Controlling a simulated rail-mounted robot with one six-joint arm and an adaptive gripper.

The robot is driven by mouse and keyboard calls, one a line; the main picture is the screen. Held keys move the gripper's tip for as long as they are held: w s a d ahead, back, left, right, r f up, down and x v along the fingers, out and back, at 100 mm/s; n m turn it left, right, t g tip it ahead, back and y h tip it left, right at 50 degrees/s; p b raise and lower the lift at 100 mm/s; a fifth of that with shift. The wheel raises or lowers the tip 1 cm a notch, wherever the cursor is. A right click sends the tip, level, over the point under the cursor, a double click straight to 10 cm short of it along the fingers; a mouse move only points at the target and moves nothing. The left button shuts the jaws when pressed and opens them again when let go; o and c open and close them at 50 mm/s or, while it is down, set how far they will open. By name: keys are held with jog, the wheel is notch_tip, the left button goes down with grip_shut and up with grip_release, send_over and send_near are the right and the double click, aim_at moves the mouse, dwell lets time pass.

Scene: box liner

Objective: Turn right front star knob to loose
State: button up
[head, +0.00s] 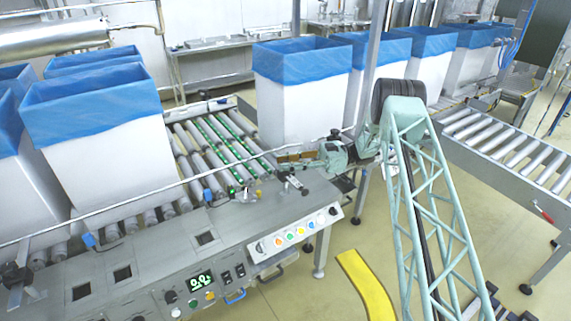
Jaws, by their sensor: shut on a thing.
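My gripper (287,158) reaches in from the right at the front right corner of the roller conveyor, above a small metal bracket (293,184). It is shut at the place of the right front star knob, which is hidden by the fingers. The knob's turn angle cannot be made out. A similar black star knob (16,274) stands on a bracket at the left front. Another dark knob (203,95) shows at the far end of the conveyor.
White boxes with blue liners stand on the left (95,140) and behind my gripper (300,105). A control panel (295,234) with colored buttons is below. A thin white rail (130,208) crosses the conveyor rollers (215,150). Another roller conveyor (515,150) lies right.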

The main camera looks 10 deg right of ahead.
jog(key=shift+n+g, duration=0.4)
jog(key=shift+g, duration=0.2)
jog(key=o, duration=0.8)
jog(key=shift+a, duration=0.1)
jog(key=shift+o, duration=0.2)
jog(key=d, duration=1.2)
jog(key=shift+w, duration=0.4)
jog(key=shift+o, duration=0.2)
